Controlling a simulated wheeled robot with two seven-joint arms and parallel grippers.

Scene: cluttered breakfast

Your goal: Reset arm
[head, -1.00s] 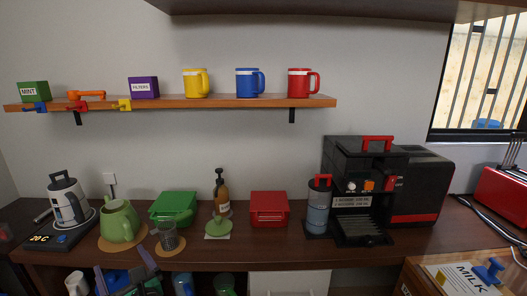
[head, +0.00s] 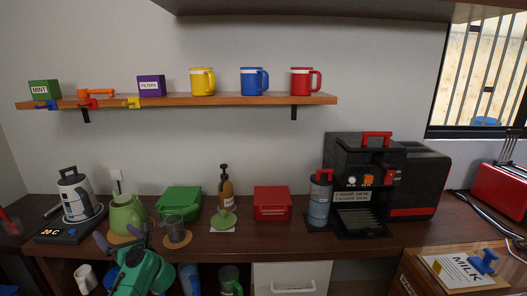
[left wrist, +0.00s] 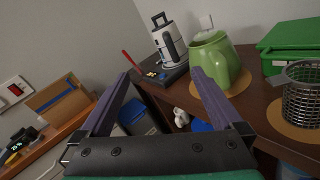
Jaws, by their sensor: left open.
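My left gripper (head: 122,243) comes in at the bottom left of the head view, in front of the counter edge by the green pitcher (head: 125,214). In the left wrist view its two purple-grey fingers (left wrist: 160,84) stand wide apart with nothing between them. The pitcher (left wrist: 212,58) shows beyond the right finger, whose tip overlaps its lower part in the picture. My right gripper is in neither view now.
The counter (head: 290,240) holds a white kettle (head: 75,193), a dark mesh cup (head: 174,230), green (head: 180,202) and red boxes (head: 271,203), and a coffee machine (head: 360,170). Mugs stand below the counter. A shelf (head: 180,101) with mugs hangs above.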

